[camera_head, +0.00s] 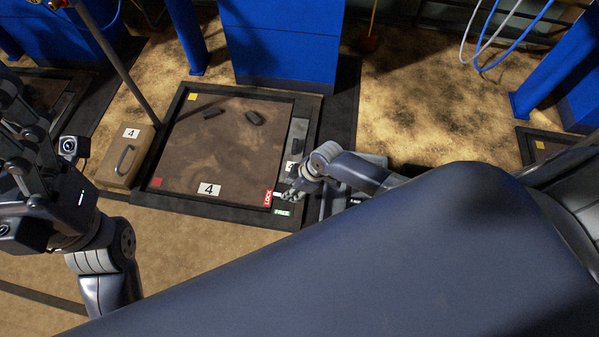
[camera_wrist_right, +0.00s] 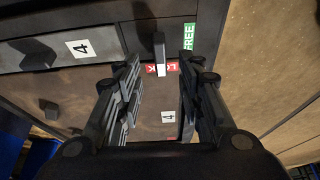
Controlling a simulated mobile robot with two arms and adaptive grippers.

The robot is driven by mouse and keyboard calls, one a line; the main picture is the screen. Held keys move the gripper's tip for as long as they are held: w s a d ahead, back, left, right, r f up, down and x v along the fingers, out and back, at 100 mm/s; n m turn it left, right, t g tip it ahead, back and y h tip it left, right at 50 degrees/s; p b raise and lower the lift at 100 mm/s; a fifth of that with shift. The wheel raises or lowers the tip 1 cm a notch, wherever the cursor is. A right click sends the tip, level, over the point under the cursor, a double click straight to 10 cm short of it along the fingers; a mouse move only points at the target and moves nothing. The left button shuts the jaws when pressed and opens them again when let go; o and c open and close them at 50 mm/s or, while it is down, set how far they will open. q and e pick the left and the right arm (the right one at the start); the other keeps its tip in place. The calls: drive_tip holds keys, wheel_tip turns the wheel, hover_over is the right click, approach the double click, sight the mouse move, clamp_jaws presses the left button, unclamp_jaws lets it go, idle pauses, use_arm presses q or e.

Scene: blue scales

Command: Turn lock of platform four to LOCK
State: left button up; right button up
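Platform four (camera_head: 225,140) is a brown plate in a dark frame, with a white "4" label (camera_head: 209,189). A red LOCK label (camera_head: 268,198) and a green FREE label (camera_head: 282,212) are at its near right corner. My right gripper (camera_head: 289,191) is at that corner. In the right wrist view, my right gripper (camera_wrist_right: 160,62) is open, and the grey lock lever (camera_wrist_right: 159,46) stands between its fingertips with a gap on both sides. The lever's pale end lies over the red LOCK label (camera_wrist_right: 171,68); the FREE label (camera_wrist_right: 190,38) is apart from it. My left gripper (camera_head: 22,135) is at the left, away from the platform, its opening unclear.
Two dark blocks (camera_head: 253,118) lie on the platform. A brown box with a handle and a "4" label (camera_head: 117,160) stands left of it. A blue column (camera_head: 280,45) rises behind. Sandy floor (camera_head: 430,90) is open to the right.

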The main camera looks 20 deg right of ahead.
drive_tip(key=v, duration=0.5)
drive_tip(key=shift+s+d+r, duration=0.1)
drive_tip(key=shift+d+r, duration=0.05)
drive_tip(key=shift+r, duration=0.15)
